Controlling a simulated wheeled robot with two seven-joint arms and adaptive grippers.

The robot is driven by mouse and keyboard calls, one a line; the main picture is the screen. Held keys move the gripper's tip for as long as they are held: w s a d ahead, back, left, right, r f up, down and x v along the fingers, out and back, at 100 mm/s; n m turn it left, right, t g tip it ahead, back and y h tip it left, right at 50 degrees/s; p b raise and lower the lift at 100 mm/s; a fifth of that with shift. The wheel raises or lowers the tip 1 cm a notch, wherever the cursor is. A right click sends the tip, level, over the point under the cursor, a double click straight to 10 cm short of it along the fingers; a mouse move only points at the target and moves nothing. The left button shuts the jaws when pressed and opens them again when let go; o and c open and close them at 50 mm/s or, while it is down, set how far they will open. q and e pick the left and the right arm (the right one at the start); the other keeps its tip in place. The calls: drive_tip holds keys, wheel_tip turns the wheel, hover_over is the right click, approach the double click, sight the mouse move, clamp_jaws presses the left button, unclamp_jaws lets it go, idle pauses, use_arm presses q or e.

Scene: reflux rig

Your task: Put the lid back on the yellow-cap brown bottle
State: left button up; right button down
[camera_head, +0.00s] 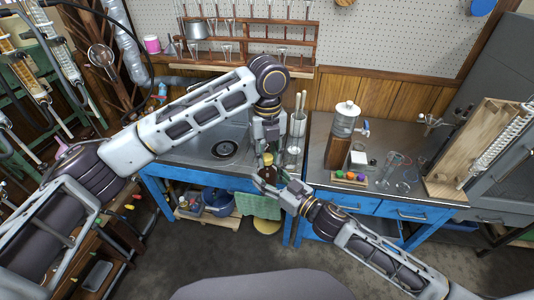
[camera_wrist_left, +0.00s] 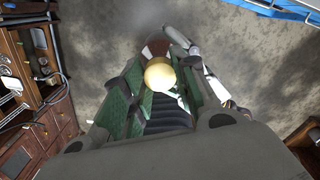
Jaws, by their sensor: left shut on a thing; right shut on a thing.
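The yellow cap (camera_head: 268,158) is held under my left gripper (camera_head: 268,150), whose arm reaches down from above. In the left wrist view the round yellow cap (camera_wrist_left: 159,74) sits between the green-padded fingers of the left gripper (camera_wrist_left: 155,85). The brown bottle (camera_head: 268,173) is just below the cap, in front of the blue bench, and my right gripper (camera_head: 268,186) is shut on it. In the wrist view part of the brown bottle (camera_wrist_left: 154,48) shows behind the cap. I cannot tell whether cap and bottle touch.
A blue bench (camera_head: 200,172) with a sink area lies behind the grippers. Tall glassware (camera_head: 297,125) stands right of the left gripper. A small rack with coloured caps (camera_head: 350,178) and beakers (camera_head: 390,168) stand further right. Open floor lies in front.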

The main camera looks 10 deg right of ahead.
use_arm(q)
drive_tip(key=m, duration=0.7)
drive_tip(key=shift+w, duration=0.15)
drive_tip(key=m, duration=0.6)
idle(0.3)
drive_tip(key=o, duration=0.6)
drive_tip(key=shift+o, duration=0.2)
drive_tip(key=shift+r, duration=2.2)
drive_tip(key=shift+c, duration=0.3)
